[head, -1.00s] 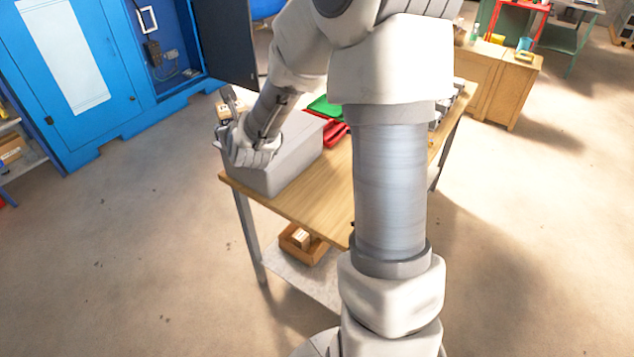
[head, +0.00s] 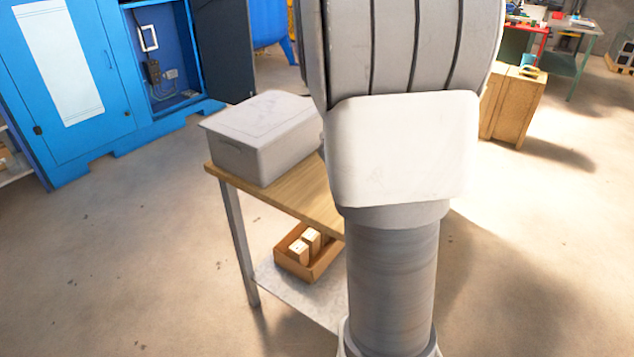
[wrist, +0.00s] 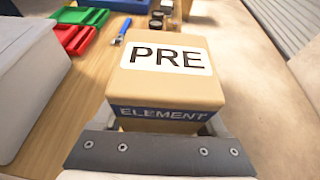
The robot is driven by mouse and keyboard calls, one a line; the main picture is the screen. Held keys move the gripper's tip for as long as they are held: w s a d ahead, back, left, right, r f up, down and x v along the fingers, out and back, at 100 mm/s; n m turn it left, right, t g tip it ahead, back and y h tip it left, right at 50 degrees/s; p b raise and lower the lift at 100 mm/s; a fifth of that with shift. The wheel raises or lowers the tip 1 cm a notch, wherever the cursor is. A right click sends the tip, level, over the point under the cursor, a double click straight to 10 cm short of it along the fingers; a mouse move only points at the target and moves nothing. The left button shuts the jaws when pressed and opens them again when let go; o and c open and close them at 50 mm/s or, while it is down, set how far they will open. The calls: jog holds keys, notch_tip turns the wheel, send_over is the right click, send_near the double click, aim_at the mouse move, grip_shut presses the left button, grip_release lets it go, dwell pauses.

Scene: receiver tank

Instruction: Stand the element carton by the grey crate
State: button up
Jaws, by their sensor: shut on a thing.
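The element carton (wrist: 165,85) is a tan box with a white label reading PRE and a blue band reading ELEMENT. It shows in the wrist view, between the jaws of my gripper (wrist: 165,135), which is shut on it. The wooden table top lies beyond and below the carton, but I cannot tell whether they touch. The grey crate (head: 265,138) stands lidded on the table's left end in the head view. It also shows at the left of the wrist view (wrist: 28,80), apart from the carton. In the head view my arm hides the carton and gripper.
The wooden table (head: 290,197) has bare wood beside the crate. Green (wrist: 82,17) and red bins (wrist: 73,37), a blue-handled tool (wrist: 122,30) and small dark jars (wrist: 158,20) lie farther along it. A box of cartons (head: 308,262) sits on the lower shelf.

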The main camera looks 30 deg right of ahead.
jog(key=shift+m+g+h, duration=0.3)
jog(key=shift+m+g, duration=0.1)
jog(key=shift+w+a+f+b, duration=0.3)
jog(key=shift+w+f, duration=1.3)
jog(key=shift+f, duration=0.35)
jog(key=shift+w+a+f+b, duration=0.3)
jog(key=shift+w+f, duration=1.35)
jog(key=shift+f, duration=0.35)
jog(key=shift+w+a+f+b, duration=0.3)
jog(key=shift+w+f, duration=1.3)
jog(key=shift+f, duration=0.35)
jog(key=shift+f, duration=0.1)
jog(key=o, duration=1.5)
